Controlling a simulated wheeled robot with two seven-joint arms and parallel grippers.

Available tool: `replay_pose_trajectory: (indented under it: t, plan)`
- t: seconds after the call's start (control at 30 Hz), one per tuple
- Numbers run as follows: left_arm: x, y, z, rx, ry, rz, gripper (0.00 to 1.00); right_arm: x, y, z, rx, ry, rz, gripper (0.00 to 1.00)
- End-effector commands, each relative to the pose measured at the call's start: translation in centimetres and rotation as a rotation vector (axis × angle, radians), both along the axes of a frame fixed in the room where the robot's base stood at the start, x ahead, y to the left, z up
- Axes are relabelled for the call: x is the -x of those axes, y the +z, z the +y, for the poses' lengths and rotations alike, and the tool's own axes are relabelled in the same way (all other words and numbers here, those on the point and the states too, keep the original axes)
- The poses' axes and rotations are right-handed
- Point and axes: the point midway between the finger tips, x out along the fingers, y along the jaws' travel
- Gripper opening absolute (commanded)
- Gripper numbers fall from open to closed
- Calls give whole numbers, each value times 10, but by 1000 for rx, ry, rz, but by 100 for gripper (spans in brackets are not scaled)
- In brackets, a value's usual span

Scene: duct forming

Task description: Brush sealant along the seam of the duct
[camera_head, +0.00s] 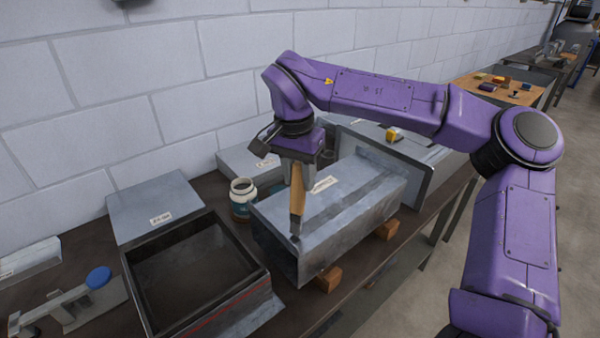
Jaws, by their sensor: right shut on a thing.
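The duct (338,228) is a grey sheet-metal box section lying on wooden blocks on the bench. A darker strip (352,202) runs lengthwise along its top face. My right gripper (297,172) points down over the near left end of the duct. It is shut on a brush (297,208) with a wooden handle, whose dark tip is at the top face near the open end. I cannot tell whether the tip touches the metal. An open jar (242,197) with a teal label stands left of the duct. My left gripper is not in view.
An open dark metal box (143,293) and a labelled grey sheet piece (155,208) lie to the left. A tool with a blue knob (98,277) is at far left. Wooden blocks (328,279) stick out at the bench's front edge. A flanged panel (425,172) stands behind the duct.

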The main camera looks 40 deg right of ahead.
Motion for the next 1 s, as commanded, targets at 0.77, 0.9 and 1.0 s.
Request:
replay_pose_trajectory:
  t: [0.77,0.9,1.0]
  plan:
    - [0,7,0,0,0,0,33,0,-3,-6,0,-1,1,0]
    - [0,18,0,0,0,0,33,-1,-1,-17,-2,-2,1,0]
    - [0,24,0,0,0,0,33,-1,-1,-25,-1,-2,2,0]
